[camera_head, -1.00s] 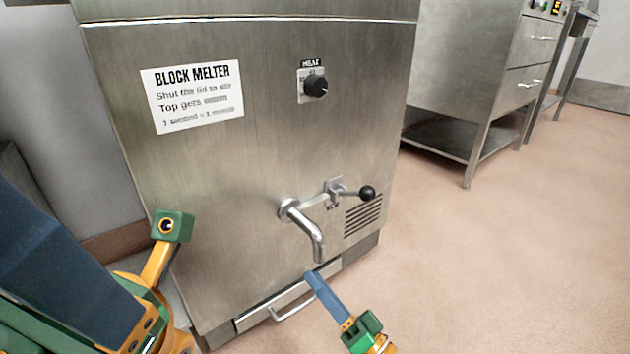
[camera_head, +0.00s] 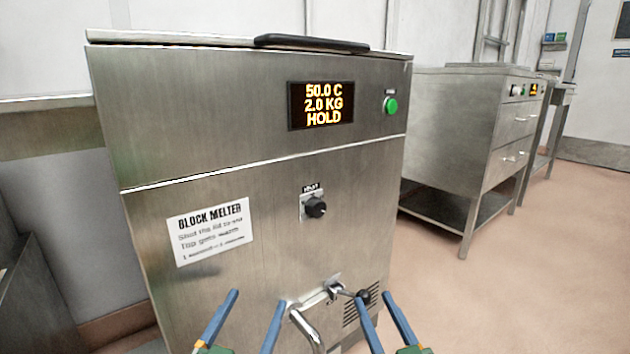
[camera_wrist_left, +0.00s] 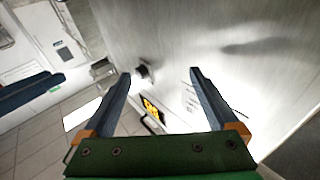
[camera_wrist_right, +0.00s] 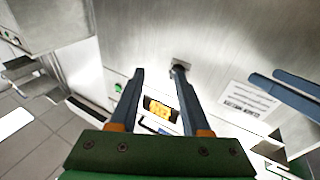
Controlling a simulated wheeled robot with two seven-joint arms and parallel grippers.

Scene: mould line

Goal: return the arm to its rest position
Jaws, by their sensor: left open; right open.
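My left gripper (camera_head: 258,297) is open and empty at the bottom of the head view, in front of the block melter (camera_head: 150,130) and left of its spout (camera_head: 305,325). My right gripper (camera_head: 374,297) is open and empty too, just right of the spout and overlapping the black-knobbed tap lever (camera_head: 362,297) in the picture. Whether it touches the lever cannot be told. Both grippers point toward the steel front. In the left wrist view the open jaws (camera_wrist_left: 160,72) hold nothing. The same goes for the right wrist view's jaws (camera_wrist_right: 159,70).
The melter's display (camera_head: 321,105) reads 50.0 C, 2.0 KG, HOLD, beside a green button (camera_head: 390,105). A black heat knob (camera_head: 316,207) sits below. A steel cabinet (camera_head: 440,120) stands to the right. Open floor (camera_head: 560,260) lies at the right.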

